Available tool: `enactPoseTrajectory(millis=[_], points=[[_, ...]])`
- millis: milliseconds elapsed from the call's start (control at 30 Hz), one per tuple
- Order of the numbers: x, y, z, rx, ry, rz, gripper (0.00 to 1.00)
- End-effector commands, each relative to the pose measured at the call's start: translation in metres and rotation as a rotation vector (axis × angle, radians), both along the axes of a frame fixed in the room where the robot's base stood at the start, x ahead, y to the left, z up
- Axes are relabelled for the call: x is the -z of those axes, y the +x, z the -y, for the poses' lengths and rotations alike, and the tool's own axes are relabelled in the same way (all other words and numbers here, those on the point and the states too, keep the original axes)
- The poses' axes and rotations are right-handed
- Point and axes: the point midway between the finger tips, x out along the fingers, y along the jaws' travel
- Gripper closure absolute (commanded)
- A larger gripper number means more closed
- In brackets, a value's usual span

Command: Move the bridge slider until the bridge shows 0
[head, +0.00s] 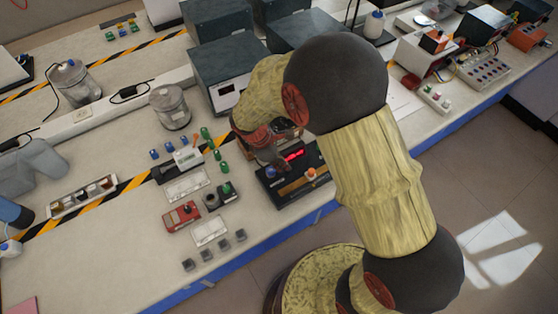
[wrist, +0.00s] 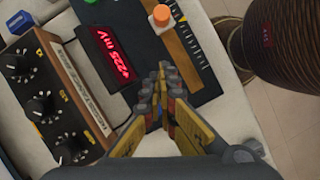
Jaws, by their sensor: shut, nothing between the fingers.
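The bridge is a dark board (wrist: 138,42) with a red display (wrist: 108,57) reading +225 mV. Its slider is an orange knob (wrist: 161,15) with a white base, on a wooden strip (wrist: 179,46) beside a scale (wrist: 196,45). In the head view the display (head: 293,155) glows red and the orange slider knob (head: 311,173) is near the board's right end. My gripper (wrist: 162,72) is shut and empty, over the board, with its tips apart from the knob in the picture. My arm hides part of the bridge in the head view.
A wooden-framed box with black knobs (wrist: 40,92) stands left of the bridge in the wrist view. In the head view, a red device (head: 182,217) and several small grey cubes (head: 205,253) are to the left. Dark grey instruments (head: 225,75) stand behind.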

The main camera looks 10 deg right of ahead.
Motion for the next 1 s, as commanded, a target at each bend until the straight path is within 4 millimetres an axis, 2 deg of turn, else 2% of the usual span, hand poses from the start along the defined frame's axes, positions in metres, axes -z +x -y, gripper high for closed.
enactPoseTrajectory(millis=[33,167,300,433,1000], points=[[0.012,-0.002,0.004,0.001,-0.001,-0.004,1.00],[0.035,-0.003,0.013,0.002,-0.002,-0.003,1.00],[0.030,-0.006,0.035,0.004,0.000,0.001,1.00],[0.029,-0.007,0.046,0.002,0.000,0.000,1.00],[0.027,-0.009,0.056,0.004,0.000,-0.002,1.00]])
